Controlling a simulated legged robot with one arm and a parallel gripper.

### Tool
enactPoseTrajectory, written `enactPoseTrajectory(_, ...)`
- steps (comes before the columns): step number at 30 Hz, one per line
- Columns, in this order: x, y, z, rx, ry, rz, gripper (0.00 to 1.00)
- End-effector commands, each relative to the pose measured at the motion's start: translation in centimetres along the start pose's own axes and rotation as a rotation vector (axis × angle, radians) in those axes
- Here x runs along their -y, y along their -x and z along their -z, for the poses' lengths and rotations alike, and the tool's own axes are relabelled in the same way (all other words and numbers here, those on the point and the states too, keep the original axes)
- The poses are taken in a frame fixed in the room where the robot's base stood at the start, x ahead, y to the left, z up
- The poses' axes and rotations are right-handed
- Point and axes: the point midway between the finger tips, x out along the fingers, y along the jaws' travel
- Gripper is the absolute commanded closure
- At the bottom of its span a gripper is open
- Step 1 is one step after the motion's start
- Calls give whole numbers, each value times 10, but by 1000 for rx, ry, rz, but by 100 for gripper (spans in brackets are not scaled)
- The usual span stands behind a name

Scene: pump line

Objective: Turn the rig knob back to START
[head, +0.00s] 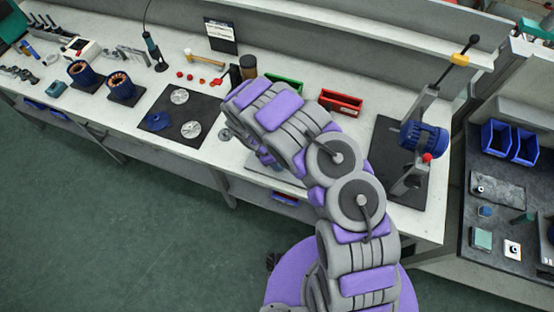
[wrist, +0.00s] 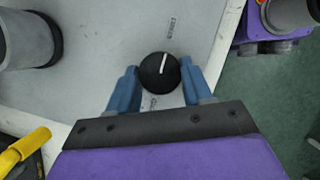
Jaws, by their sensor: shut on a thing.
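The knob (wrist: 152,79) is round and black with a white pointer line, on a light grey panel (wrist: 110,40) in the wrist view. The pointer points up and slightly right, toward a small printed label (wrist: 170,28) that I cannot read surely. A second label (wrist: 152,102) sits below the knob, partly covered. My gripper (wrist: 159,68) has its blue fingers on the left and right sides of the knob, shut on it. In the head view my arm hides the knob, and my gripper (head: 265,154) shows only in part over the bench's front edge.
A grey cylinder (wrist: 28,40) stands left of the knob, and a yellow part (wrist: 25,150) lies at lower left. On the bench (head: 120,140) are a dark mat with discs (head: 165,105), a red bin (head: 341,101) and a blue pump on a stand (head: 425,138). Green floor lies in front.

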Motion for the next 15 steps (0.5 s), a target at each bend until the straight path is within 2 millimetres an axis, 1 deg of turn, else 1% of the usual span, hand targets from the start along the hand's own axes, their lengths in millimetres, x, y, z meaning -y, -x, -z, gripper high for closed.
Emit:
enactPoseTrajectory(2,-3,2,1,-5,0,-8,81)
enactPoseTrajectory(3,-3,2,1,-5,0,-8,48)
enactPoseTrajectory(10,-1,1,0,-3,-1,-5,26)
enactPoseTrajectory(11,-1,1,0,-3,-1,-5,24)
enactPoseTrajectory(15,0,1,-1,-3,-1,-3,24)
